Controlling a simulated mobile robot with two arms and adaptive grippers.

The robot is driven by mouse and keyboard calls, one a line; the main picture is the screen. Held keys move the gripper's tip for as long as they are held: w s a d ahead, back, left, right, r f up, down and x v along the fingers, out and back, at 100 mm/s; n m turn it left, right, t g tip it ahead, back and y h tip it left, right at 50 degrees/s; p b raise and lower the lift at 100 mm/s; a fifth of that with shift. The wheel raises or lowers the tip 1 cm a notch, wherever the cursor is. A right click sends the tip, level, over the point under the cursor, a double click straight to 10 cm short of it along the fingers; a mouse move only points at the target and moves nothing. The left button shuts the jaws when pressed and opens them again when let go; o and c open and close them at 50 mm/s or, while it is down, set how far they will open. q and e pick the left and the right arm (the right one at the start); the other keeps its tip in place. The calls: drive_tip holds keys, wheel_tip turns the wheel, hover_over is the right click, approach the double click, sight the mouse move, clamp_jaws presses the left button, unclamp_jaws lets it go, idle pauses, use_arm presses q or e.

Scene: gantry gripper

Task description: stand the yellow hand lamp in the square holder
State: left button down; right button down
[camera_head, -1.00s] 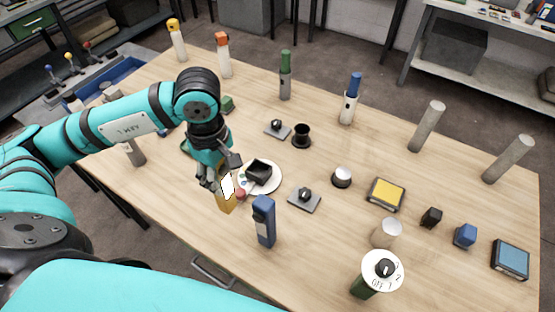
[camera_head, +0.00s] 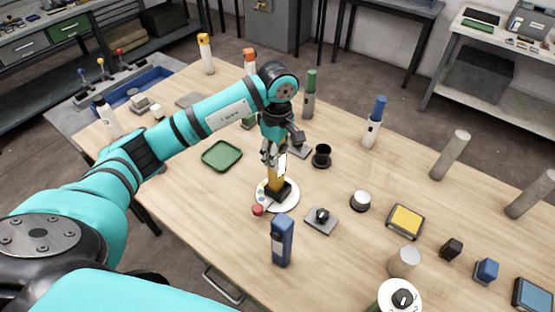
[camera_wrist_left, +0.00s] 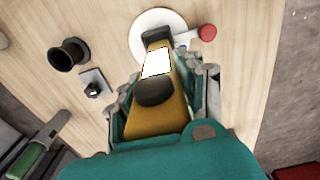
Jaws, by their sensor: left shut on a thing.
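My left gripper (camera_head: 277,148) is shut around the yellow hand lamp (camera_head: 276,176), gripping its upper part. The lamp is roughly upright, with its white panel showing. It also shows in the left wrist view (camera_wrist_left: 172,118), running away from the jaws. The black square holder (camera_head: 279,193) stands on a white disc (camera_head: 291,205); part of it shows past the lamp's far end in the left wrist view (camera_wrist_left: 156,34). The lamp's lower end is at the holder's mouth; I cannot tell how deep it sits. My right gripper is not in view.
A red knob (camera_head: 257,210) is at the disc's front left edge. A blue hand lamp (camera_head: 282,240) stands in front. A black cup (camera_head: 322,155) and a dark knob on a plate (camera_head: 322,218) are to the right. A green tray (camera_head: 222,156) lies left, with bare table around it.

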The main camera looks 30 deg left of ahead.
use_arm(q)
drive_tip(key=shift+f, duration=0.85)
drive_tip(key=c, duration=0.8)
unclamp_jaws()
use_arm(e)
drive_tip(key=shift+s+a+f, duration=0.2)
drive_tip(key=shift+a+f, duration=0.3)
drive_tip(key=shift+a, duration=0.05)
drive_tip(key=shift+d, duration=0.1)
